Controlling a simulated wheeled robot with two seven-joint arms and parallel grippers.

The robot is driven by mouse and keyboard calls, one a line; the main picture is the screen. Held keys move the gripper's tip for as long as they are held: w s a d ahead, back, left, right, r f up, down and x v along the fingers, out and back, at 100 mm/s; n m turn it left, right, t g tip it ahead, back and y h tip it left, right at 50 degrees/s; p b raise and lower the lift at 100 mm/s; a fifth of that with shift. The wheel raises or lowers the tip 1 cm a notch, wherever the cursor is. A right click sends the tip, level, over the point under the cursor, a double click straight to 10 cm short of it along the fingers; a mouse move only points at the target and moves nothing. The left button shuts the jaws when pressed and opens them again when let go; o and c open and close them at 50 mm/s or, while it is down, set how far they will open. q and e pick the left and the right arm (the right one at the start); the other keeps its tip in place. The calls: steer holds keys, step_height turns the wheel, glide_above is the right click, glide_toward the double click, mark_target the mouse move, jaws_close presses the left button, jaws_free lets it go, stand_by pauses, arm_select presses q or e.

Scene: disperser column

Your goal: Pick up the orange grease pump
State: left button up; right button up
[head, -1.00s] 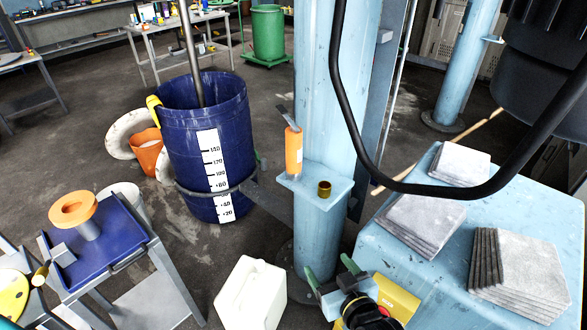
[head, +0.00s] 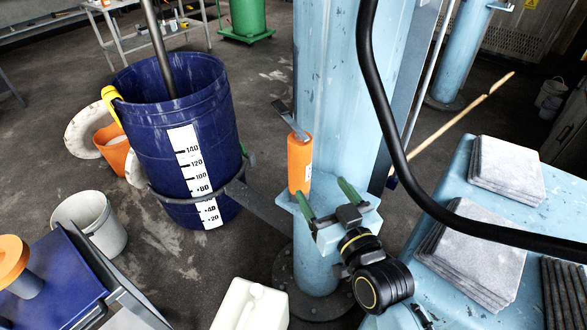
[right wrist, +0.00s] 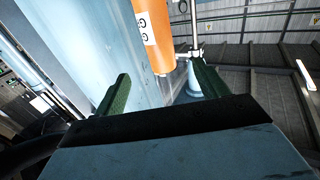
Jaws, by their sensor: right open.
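The orange grease pump (head: 299,165), a cylinder with a grey lever on top, stands upright on a small light-blue shelf (head: 367,222) fixed to the blue column (head: 325,90). My right gripper (head: 327,197) is open and empty, just in front of the shelf, its green fingers pointing toward the column. In the right wrist view the pump's lower part (right wrist: 152,30) appears ahead, between the lines of the open fingers (right wrist: 162,88). My left gripper is not in view.
A blue barrel (head: 180,140) with a white scale stands left of the column, its bracket reaching the column. A black hose (head: 400,150) hangs right of it. A light-blue table (head: 455,180) with stacked grey slabs is at right; a white canister (head: 250,305) is below.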

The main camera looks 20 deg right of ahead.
mark_target(305, 167)
steer(key=w, duration=0.2)
steer(key=w+f, duration=0.1)
steer(key=w, duration=0.2)
steer(key=w+a, duration=0.1)
steer(key=w, duration=0.2)
steer(key=shift+w+f, duration=0.15)
steer(key=shift+w+a, duration=0.1)
steer(key=shift+w, duration=0.45)
steer(key=w, duration=0.5)
steer(key=shift+a, duration=0.35)
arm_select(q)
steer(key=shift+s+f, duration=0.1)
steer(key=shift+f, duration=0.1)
arm_select(e)
steer(key=c, duration=0.9)
steer(key=shift+r, duration=0.25)
steer(key=shift+c, duration=1.2)
